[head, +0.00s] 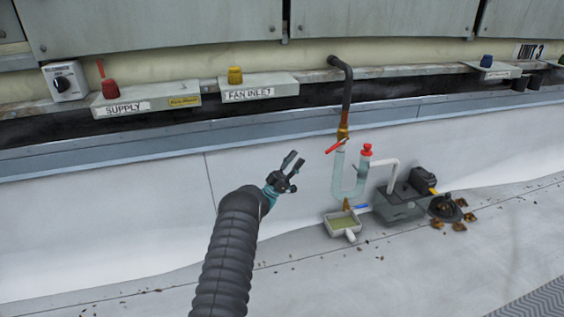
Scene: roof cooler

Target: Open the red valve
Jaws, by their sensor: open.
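A red lever handle (337,146) sits at a brass fitting (343,131) at the lower end of a dark bent pipe (346,90). It lies tilted, its left end lower. A clear U-shaped tube (340,178) hangs below the fitting, with a red cap (366,150) on its right arm. A red knob (110,89) with a thin red stem stands on the SUPPLY box at left. I cannot tell for sure which red part is the valve. My gripper (295,160) is open and empty, left of the red lever and apart from it.
A yellow knob (235,75) stands on the FAN INLET box. A blue handle (361,207) and a small tray (343,223) are below the tube. A grey box (400,205) with a white pipe (385,163) stands at right. Leaves lie on the roof floor. The left floor is mostly clear.

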